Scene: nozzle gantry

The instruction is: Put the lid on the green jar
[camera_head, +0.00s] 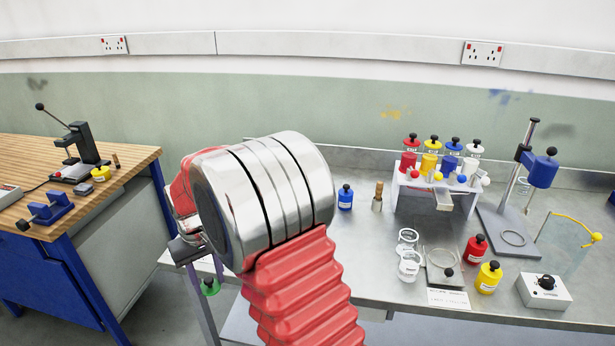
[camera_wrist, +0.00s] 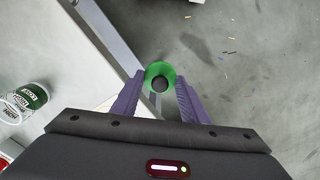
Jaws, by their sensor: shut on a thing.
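My gripper (camera_wrist: 160,88) has purple fingers, one on each side of a round green piece with a dark knob, and is shut on it. This green piece (camera_wrist: 160,69) looks like the lid, but I cannot tell whether any jar is below it. It also shows in the head view (camera_head: 210,290), low at the left of the bench and partly behind my arm. No separate green jar can be made out in the head view; my arm hides part of the bench.
The metal bench (camera_head: 400,305) holds a blue jar (camera_head: 345,198), a red jar (camera_head: 476,248), a yellow jar (camera_head: 488,278), glass beakers, a white rack (camera_head: 437,193) and a stand. A wooden bench (camera_head: 120,165) stands left.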

